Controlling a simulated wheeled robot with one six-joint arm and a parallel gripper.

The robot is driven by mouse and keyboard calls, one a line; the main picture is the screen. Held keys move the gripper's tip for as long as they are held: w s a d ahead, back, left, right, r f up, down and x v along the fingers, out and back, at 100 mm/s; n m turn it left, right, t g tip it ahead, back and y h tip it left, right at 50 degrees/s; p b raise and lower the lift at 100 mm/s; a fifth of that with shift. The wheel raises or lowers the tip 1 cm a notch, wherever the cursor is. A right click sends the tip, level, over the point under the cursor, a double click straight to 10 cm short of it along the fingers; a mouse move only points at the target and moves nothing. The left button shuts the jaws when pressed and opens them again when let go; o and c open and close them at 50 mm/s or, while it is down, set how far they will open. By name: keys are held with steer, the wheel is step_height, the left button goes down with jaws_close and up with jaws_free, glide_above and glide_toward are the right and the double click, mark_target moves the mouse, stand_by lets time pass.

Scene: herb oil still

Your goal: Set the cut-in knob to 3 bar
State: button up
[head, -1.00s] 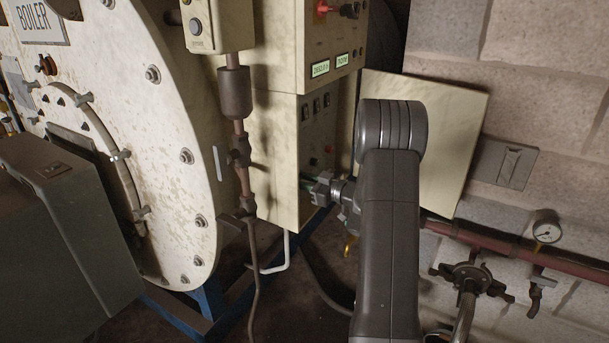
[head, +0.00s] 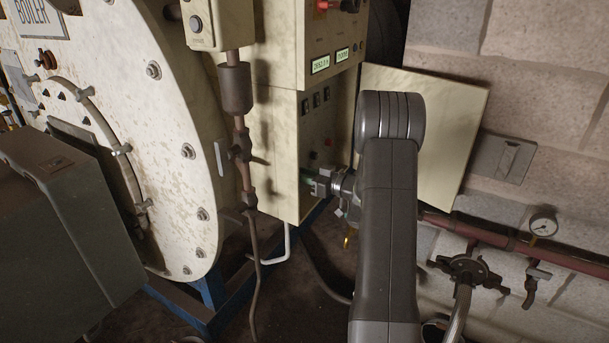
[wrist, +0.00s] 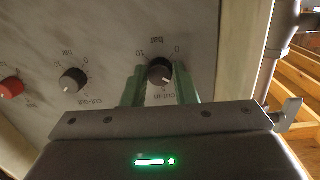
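The cut-in knob (wrist: 160,72) is dark and round with a pale pointer mark. It shows in the wrist view on the grey panel, with upside-down lettering around it, 0 and 10 at its far side. My gripper (wrist: 160,82) has its green fingers on either side of this knob, with no clear gap between them and it. The pointer seems to face down and slightly left in the picture; its exact reading is too small to tell. In the head view my gripper (head: 311,183) is at the lower panel of the cream cabinet (head: 280,150), and hides the knob.
A second dark knob (wrist: 73,80) and a red knob (wrist: 10,88) sit to the left in the wrist view. The open cabinet door (head: 440,130) stands right of my arm. The boiler (head: 170,130) and a vertical pipe (head: 240,140) are on the left.

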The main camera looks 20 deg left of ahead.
steer(key=o, duration=0.4)
steer(key=shift+c, duration=0.2)
steer(key=shift+d, duration=0.15)
steer(key=s+d+b, duration=0.1)
steer(key=d+b, duration=0.1)
steer(key=d, duration=1.1)
steer(key=shift+s+d+r, duration=0.25)
steer(key=shift+s+r, duration=0.1)
steer(key=shift+r, duration=0.05)
steer(key=w+a+p, duration=0.1)
steer(key=a+p, duration=0.1)
steer(key=a, duration=1.1)
steer(key=shift+w+a+f, duration=0.35)
steer(key=shift+w+f, duration=0.05)
